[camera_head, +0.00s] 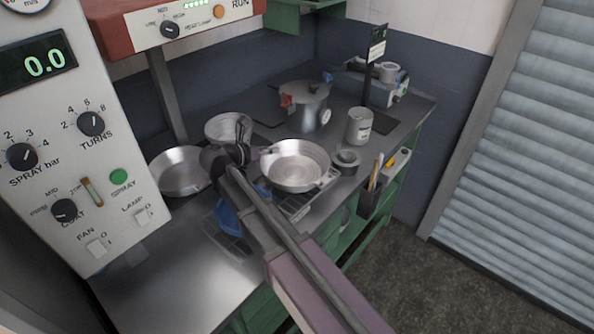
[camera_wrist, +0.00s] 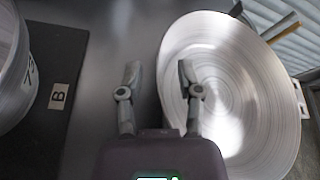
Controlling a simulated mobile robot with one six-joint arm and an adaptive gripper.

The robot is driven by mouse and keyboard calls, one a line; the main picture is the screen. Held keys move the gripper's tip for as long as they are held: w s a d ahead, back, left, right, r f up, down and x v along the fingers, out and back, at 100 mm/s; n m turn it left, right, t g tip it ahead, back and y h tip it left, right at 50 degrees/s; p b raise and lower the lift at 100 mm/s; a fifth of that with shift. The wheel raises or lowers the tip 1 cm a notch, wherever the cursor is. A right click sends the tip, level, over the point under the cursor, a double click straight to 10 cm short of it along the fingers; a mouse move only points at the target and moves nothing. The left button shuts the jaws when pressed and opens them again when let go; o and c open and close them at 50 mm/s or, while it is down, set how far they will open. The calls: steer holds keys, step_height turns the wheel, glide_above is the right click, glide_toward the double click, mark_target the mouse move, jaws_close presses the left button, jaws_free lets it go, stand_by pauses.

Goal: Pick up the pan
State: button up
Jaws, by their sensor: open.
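A shallow round silver pan (camera_head: 297,165) sits on a slatted stand near the front edge of the counter, and it fills the right of the wrist view (camera_wrist: 240,85). My gripper (camera_head: 254,146) is at the left side of this pan. In the wrist view my gripper (camera_wrist: 158,76) is open and empty, with its left finger over the bare counter and its right finger over the pan's inside. The near-left rim lies between the fingers in that view. Whether they touch it, and their height, I cannot tell.
A second shallow pan (camera_head: 180,172) lies at left, partly behind my arm. Another metal vessel (camera_head: 228,125) stands behind my gripper. The front-left counter (camera_head: 170,275) is mostly clear.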

jaws_close()
steer(key=shift+r, duration=0.15)
stand_by(0.4)
step_height(320, 180, up, 10)
steer(key=p, duration=1)
stand_by(0.5)
